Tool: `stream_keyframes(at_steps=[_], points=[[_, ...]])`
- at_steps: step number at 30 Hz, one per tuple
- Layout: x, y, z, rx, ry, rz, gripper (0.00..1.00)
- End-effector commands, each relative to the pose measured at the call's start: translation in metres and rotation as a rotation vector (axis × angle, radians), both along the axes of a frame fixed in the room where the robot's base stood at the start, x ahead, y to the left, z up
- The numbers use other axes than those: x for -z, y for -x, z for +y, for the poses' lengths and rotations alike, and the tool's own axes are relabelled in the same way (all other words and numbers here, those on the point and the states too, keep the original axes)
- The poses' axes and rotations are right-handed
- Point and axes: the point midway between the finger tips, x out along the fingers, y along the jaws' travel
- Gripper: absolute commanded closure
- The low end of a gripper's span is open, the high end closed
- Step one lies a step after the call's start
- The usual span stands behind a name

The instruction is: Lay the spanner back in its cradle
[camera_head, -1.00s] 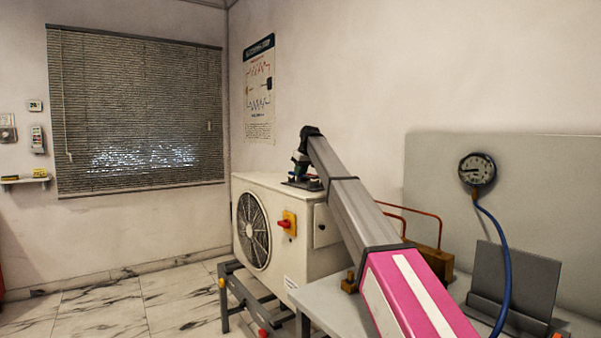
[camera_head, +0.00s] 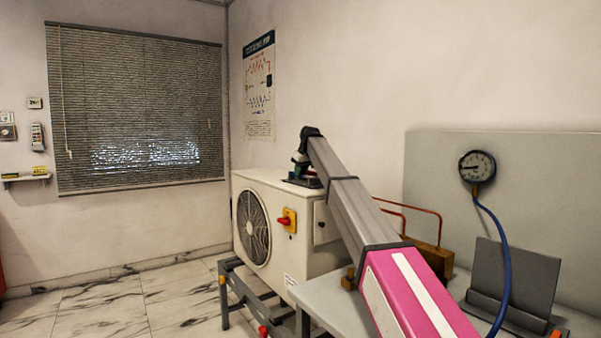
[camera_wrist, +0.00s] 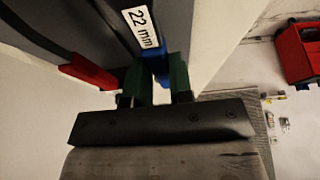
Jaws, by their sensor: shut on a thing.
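My gripper (camera_wrist: 160,82) shows in the wrist view with two green fingers shut on a blue part of the spanner (camera_wrist: 154,52). A white "22 mm" label sits just beyond the blue part, beside a dark bar. Which of these belong to the spanner and which to its cradle I cannot tell. In the head view, my gripper (camera_head: 301,182) is low over the top of the white fan unit, small and dark. The spanner cannot be made out there, and the cradle is not clearly distinguishable.
The white fan unit (camera_head: 275,187) has a red switch (camera_head: 287,220). A red-ended tool (camera_wrist: 90,72) lies left of my fingers in the wrist view. A bench (camera_head: 330,305), a brown block (camera_head: 434,262), a dark stand (camera_head: 512,280) and a hose-fed gauge (camera_head: 477,166) are at right.

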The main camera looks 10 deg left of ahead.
Motion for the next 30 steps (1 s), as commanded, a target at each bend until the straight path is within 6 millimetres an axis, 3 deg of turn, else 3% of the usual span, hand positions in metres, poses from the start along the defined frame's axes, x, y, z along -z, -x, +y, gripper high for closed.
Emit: stream_keyframes(at_steps=[3,4,6,7,20,30], points=[[0.000,0.000,0.000,0.000,-0.001,-0.001,1.00],[0.000,0.000,0.000,0.000,0.000,0.000,0.76],[0.000,0.000,0.000,0.000,0.000,0.000,0.53],[0.000,0.000,0.000,0.000,0.000,0.000,0.49],[-0.006,0.002,-0.002,0.000,0.000,0.000,0.49],[-0.052,0.015,-0.016,0.000,0.000,-0.001,0.49]])
